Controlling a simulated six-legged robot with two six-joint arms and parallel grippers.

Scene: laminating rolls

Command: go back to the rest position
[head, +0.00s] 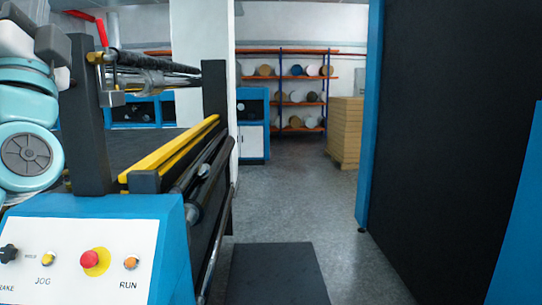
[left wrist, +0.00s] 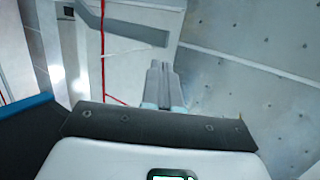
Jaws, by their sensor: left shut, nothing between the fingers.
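My left gripper (left wrist: 164,86) shows in the left wrist view with its two grey fingers together and nothing between them. Behind it are pale, grey-white surfaces, with no object close to the fingertips. In the head view parts of my left arm fill the left edge, raised beside the laminating machine (head: 172,158); I cannot make out the fingertips there. My right gripper is in neither view.
The machine's blue control box (head: 98,207), with a red button (head: 90,259), stands at the front left. A dark mat (head: 266,273) lies on the floor. A dark blue-edged panel (head: 450,150) stands right. Shelves of rolls (head: 306,78) and stacked brown boards (head: 345,131) are far back. The aisle between is clear.

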